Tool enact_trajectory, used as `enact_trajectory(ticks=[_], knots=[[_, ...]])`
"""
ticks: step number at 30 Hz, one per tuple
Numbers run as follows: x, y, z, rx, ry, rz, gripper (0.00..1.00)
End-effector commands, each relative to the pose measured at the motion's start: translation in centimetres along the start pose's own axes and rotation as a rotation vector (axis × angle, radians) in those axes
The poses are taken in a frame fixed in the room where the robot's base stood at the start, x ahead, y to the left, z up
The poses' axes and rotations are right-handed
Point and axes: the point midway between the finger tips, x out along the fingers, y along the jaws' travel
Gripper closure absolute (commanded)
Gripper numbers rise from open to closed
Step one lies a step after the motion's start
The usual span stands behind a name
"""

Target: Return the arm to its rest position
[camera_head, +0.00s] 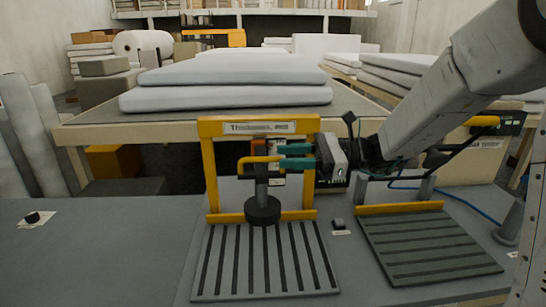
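My arm reaches in from the upper right. My gripper (296,156) has two teal fingers pointing left, one above the other, with a narrow gap between them. They are at the right end of a yellow handle (258,159) inside the yellow frame of the thickness gauge (209,172). Whether the fingers grip the handle or only stand around it is not clear. A grey post with a round black foot (263,211) stands below the handle, at the back edge of a slotted grey plate (265,262).
A second slotted plate (428,246) with a yellow back bar lies to the right. A blue cable (470,207) crosses the grey bench there. A small black piece (33,217) lies at the left. Behind, a table (110,133) bears stacked wadding slabs (230,97). The bench's left part is mostly clear.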

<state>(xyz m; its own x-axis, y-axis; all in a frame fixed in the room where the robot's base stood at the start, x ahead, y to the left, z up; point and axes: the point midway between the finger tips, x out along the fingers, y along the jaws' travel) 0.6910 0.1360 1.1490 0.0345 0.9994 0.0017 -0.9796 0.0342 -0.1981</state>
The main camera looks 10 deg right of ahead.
Motion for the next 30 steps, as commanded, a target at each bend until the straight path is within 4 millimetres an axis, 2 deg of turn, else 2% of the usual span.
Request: enact_trajectory(ticks=[3,6,17,20,23,26,30], knots=[[-1.3,-0.1,0.0,-0.001,0.0,-0.002,0.67],[-1.8,0.0,0.0,-0.001,0.0,-0.001,0.67],[-1.9,0.5,0.1,-0.01,0.011,0.009,0.67],[-1.9,2.4,0.5,-0.056,0.063,0.056,0.67],[-1.6,5.8,1.3,-0.152,0.161,0.161,0.67],[-2.0,10.5,1.7,-0.293,0.298,0.305,0.67],[-4.0,16.6,1.5,-0.508,0.499,0.52,0.67]])
